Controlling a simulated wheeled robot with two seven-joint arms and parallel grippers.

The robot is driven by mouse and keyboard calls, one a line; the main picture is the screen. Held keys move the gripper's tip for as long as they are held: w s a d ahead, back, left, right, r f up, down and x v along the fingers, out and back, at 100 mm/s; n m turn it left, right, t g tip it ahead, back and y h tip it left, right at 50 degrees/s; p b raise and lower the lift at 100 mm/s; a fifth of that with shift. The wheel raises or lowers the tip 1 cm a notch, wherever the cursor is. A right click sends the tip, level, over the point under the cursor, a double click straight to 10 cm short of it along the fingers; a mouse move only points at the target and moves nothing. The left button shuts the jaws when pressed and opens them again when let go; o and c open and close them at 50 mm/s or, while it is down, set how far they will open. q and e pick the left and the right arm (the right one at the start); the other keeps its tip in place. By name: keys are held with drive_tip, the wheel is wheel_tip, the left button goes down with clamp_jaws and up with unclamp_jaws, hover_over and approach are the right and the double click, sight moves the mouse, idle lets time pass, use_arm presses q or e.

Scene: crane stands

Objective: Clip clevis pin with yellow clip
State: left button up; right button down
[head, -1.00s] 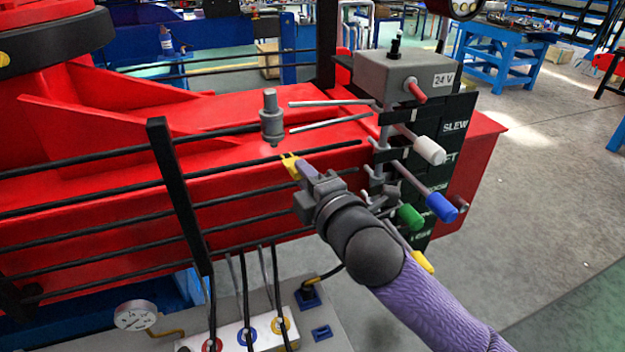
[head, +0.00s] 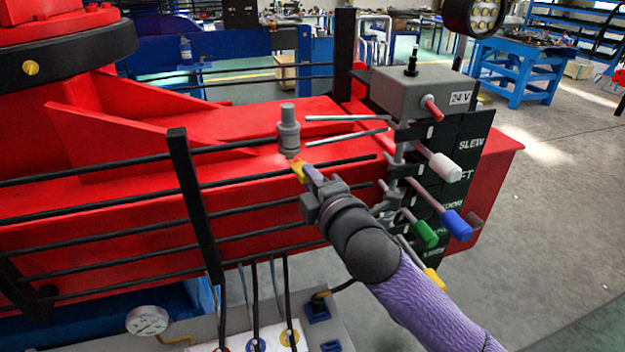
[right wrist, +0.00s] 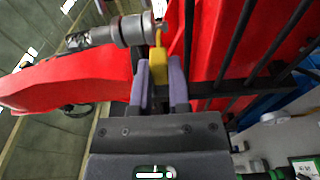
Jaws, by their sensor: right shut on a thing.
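A grey stepped cylinder, which looks like the clevis pin (head: 289,132), stands upright by the red beam in the head view. In the right wrist view the pin (right wrist: 131,31) lies across the top, pointing at the clip from the left. My right gripper (head: 308,177) is shut on the yellow clip (head: 298,169), just below the pin's lower end. The right wrist view shows the clip (right wrist: 159,66) between the two purple fingers (right wrist: 160,88), its upper tip at the pin's narrow end. I cannot tell whether they touch. My left gripper is not in view.
Black rails (head: 110,173) and a black post (head: 194,200) run along the red beam (head: 130,230). To the right are levers with white, blue, green and yellow knobs (head: 445,168) and a grey 24 V box (head: 420,88). A gauge (head: 147,320) sits lower left.

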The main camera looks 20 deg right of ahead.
drive_tip(key=shift+w, duration=0.3)
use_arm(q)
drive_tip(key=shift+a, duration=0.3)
use_arm(e)
drive_tip(key=shift+w, duration=0.15)
drive_tip(key=shift+w+a, duration=0.1)
drive_tip(key=shift+w, duration=0.1)
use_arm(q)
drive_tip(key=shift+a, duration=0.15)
use_arm(e)
drive_tip(key=shift+w, duration=0.1)
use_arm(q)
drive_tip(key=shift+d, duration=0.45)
use_arm(e)
drive_tip(key=shift+w+a, duration=0.15)
drive_tip(key=shift+w, duration=0.55)
